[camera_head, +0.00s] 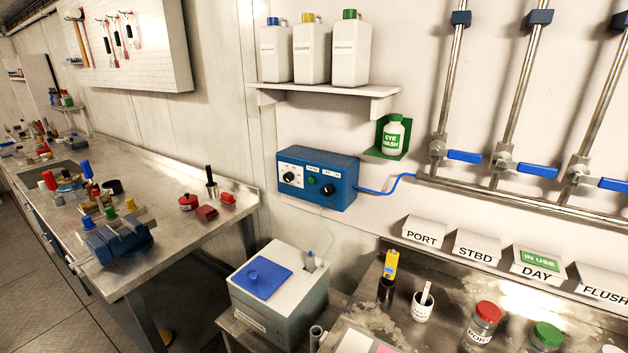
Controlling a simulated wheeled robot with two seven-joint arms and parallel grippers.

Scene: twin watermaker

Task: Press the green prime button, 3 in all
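A blue control box (340,170) is fixed to the wall in the middle of the view. A small round green button (311,181) sits on its front face, between a black knob on a white dial (291,178) at the left and another black knob (329,189) at the right. The small labels above them are too small to read. Nothing covers the button. Neither of my grippers shows in this view.
A shelf (330,90) with three white bottles hangs above the box. A blue cable runs right from it to pipes with blue-handled valves (464,156). A grey unit with a blue lid (263,278) stands below. A cluttered metal bench (160,255) is at the left.

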